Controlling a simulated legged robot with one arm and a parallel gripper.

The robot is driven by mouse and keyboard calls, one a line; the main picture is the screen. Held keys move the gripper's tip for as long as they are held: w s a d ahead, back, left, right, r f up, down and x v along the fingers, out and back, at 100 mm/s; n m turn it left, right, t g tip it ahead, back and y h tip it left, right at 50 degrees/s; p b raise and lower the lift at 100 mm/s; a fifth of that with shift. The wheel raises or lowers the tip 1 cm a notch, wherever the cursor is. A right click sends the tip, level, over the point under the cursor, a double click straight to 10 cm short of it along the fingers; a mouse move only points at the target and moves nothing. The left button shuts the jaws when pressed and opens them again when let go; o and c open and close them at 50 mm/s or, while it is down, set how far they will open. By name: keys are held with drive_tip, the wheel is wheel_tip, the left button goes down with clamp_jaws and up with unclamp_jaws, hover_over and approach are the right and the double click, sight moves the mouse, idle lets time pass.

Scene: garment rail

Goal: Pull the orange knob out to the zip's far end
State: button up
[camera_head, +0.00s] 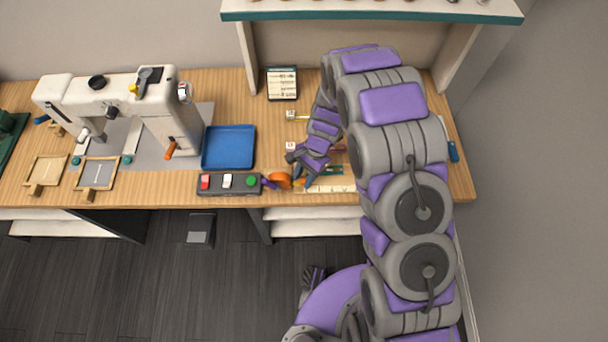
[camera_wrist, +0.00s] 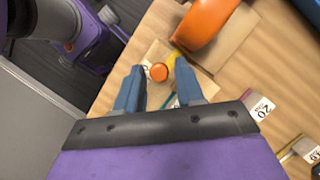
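The small round orange knob (camera_wrist: 159,71) shows in the wrist view, just beyond and between the tips of my gripper (camera_wrist: 158,76). The two blue-grey fingers are apart, with a gap on both sides of the knob, so nothing is held. A short teal strip (camera_wrist: 169,102) shows between the fingers below the knob; I cannot tell whether it is the zip's tape. In the head view my gripper (camera_head: 302,168) is low over the right part of the bench, near its front edge, and I cannot make out the knob there.
A larger orange object (camera_wrist: 205,22) lies close beyond the fingers. The control box (camera_head: 228,183) with coloured buttons and the blue tray (camera_head: 229,147) stand to the left. A ruler strip (camera_head: 332,189) lies along the front edge. A shelf (camera_head: 372,12) overhangs the back.

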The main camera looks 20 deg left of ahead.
clamp_jaws()
idle(0.3)
drive_tip(key=w+d+p, duration=0.1)
drive_tip(key=d, duration=0.3)
drive_tip(key=w+d+p, duration=0.1)
drive_tip(key=d, duration=0.3)
drive_tip(key=w+d+p, duration=0.1)
drive_tip(key=d, duration=0.3)
drive_tip(key=shift+w, duration=0.3)
drive_tip(key=shift+a, duration=0.25)
drive_tip(key=shift+c, duration=0.2)
unclamp_jaws()
drive_tip(key=shift+a, duration=0.2)
drive_tip(key=shift+o, duration=1.4)
drive_tip(key=shift+d, duration=0.15)
drive_tip(key=shift+s+d, duration=0.1)
drive_tip(key=shift+d, duration=0.1)
drive_tip(key=shift+r, duration=0.1)
